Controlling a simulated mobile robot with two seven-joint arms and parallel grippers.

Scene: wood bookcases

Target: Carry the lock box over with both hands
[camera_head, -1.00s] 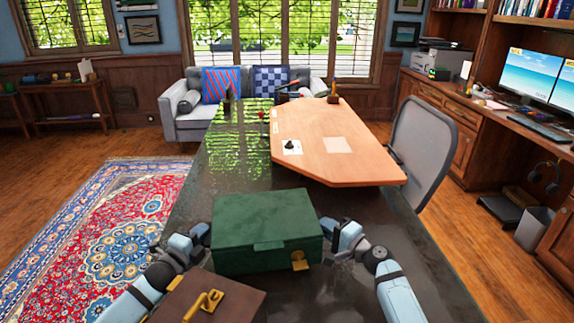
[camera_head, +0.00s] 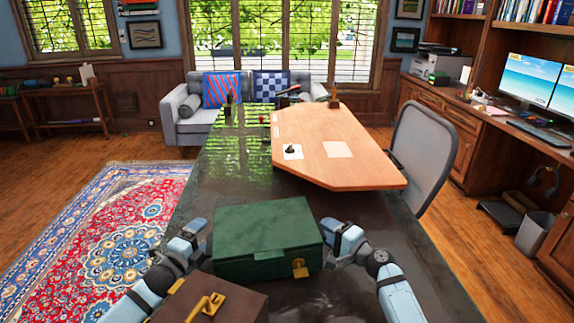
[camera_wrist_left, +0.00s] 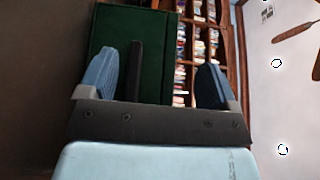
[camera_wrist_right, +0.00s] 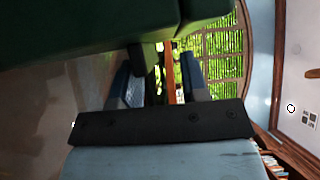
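The lock box (camera_head: 266,236) is dark green with a brass latch (camera_head: 299,268) on its front. It appears to sit level on the dark glossy table near me. My left gripper (camera_head: 206,240) is at its left side and my right gripper (camera_head: 330,243) at its right side. In the left wrist view my left gripper (camera_wrist_left: 155,80) is open, with a dark side handle (camera_wrist_left: 134,70) between its fingers, nearer one finger. In the right wrist view my right gripper (camera_wrist_right: 157,82) is open, and a dark handle (camera_wrist_right: 142,57) shows between its fingers.
A brown case (camera_head: 225,303) with a brass handle is close in front of me. The dark table (camera_head: 200,196) runs away from me, with a wooden board (camera_head: 345,165) on its far right part. A grey chair (camera_head: 424,150) stands at the right. Rug and floor are at the left.

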